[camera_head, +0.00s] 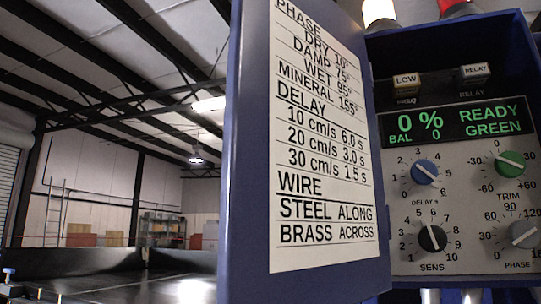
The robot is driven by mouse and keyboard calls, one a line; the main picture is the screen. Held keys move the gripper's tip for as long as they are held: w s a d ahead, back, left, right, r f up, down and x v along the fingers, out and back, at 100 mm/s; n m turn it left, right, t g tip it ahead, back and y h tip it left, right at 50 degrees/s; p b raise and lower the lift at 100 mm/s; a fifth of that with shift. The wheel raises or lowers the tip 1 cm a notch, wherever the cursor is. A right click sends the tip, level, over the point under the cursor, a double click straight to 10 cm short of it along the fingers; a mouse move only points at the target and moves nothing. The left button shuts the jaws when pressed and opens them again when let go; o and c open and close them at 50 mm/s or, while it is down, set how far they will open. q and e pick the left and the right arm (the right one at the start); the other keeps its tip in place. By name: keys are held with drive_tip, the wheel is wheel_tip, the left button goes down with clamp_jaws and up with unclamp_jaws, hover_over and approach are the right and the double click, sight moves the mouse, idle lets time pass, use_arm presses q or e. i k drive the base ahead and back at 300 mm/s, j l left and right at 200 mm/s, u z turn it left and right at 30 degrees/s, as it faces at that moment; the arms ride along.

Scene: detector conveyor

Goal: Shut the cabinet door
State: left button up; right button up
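The blue cabinet door (235,160) stands open in the head view, swung out to the left of the cabinet. Its inner face carries a white printed sheet (322,140) with phase, delay and wire settings. The blue cabinet (450,42) is at the right, with its control panel uncovered. The panel has a green-lit display (455,124) reading 0 %, BAL 0, READY GREEN, and several dials, including a blue one (425,172) and a green one (509,163). Neither of my grippers is in view.
A dark flat surface with raised sides (80,262) lies at the lower left. A small blue-topped part (9,271) is at its near left edge. Shelving (162,229) and a ladder (54,212) stand far back. A lit white lamp and a red one sit on the cabinet top.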

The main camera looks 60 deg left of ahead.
sight(304, 218)
drive_tip(key=k+j, duration=0.1)
drive_tip(key=j, duration=0.35)
drive_tip(key=k+j, duration=0.1)
drive_tip(key=j, duration=0.3)
drive_tip(key=k+j, duration=0.1)
drive_tip(key=j, duration=0.35)
drive_tip(key=k+j, duration=0.15)
drive_tip(key=j, duration=0.25)
